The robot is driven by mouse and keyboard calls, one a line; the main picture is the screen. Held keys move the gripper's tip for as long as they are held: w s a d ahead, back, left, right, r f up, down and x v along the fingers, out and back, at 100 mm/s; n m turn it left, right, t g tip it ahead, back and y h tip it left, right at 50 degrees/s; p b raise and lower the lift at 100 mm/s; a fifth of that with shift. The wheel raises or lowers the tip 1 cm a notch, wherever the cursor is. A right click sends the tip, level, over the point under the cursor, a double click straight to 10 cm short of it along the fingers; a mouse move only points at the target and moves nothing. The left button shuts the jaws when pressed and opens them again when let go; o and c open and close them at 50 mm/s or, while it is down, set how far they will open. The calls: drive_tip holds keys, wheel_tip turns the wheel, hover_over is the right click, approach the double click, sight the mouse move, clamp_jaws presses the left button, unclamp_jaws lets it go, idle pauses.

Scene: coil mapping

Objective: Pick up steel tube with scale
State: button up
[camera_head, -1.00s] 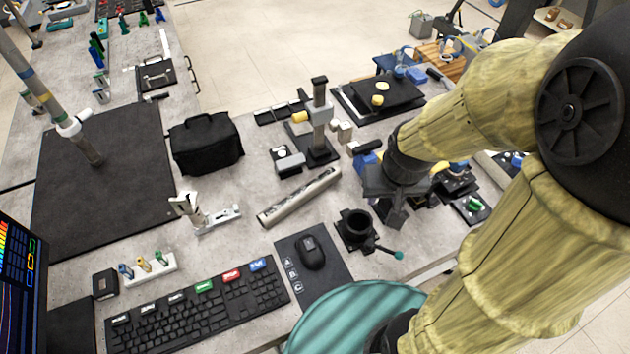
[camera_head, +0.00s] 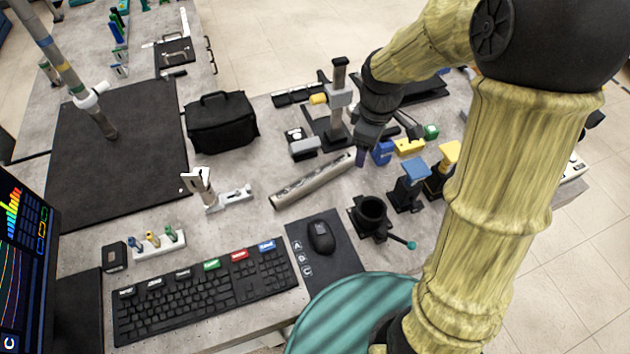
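The steel tube with scale (camera_head: 308,183) is a grey cylinder with markings along it. It lies slantwise on the grey table in the middle, its near end lower left and its far end upper right. My gripper (camera_head: 362,151) is at the tube's upper right end and points down. In this view it overlaps or borders that end; I cannot tell whether it touches it. The fingers are small, dark and partly hidden, so their opening does not show.
A grey stand (camera_head: 339,100) is behind the tube. A white bracket (camera_head: 212,192) is to its left, and a black round holder (camera_head: 371,213) to its right. A keyboard (camera_head: 205,287) and mouse (camera_head: 321,237) lie in front. Blue and yellow fixtures crowd the right side.

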sight(334, 163)
drive_tip(key=w+a+f+n+b, duration=0.1)
drive_tip(key=w+a+n, duration=0.2)
drive_tip(key=w+n, duration=0.2)
drive_tip(key=w+a+f+n+g+b, duration=0.1)
drive_tip(key=w+a+f+n, duration=0.1)
drive_tip(key=n, duration=0.5)
drive_tip(key=w+a, duration=0.1)
drive_tip(key=w, duration=0.1)
drive_tip(key=shift+w+a+f+n, duration=0.2)
drive_tip(key=shift+w+a+n, duration=0.1)
drive_tip(key=shift+w+n, duration=0.1)
drive_tip(key=shift+f, duration=0.1)
wheel_tip(334, 163, down, 12)
drive_tip(key=shift+f+p, duration=0.1)
drive_tip(key=shift+p, duration=0.4)
wheel_tip(334, 163, down, 5)
drive_tip(key=shift+s+f+p, duration=0.1)
drive_tip(key=shift+s+p, duration=0.05)
drive_tip(key=shift+p, duration=0.45)
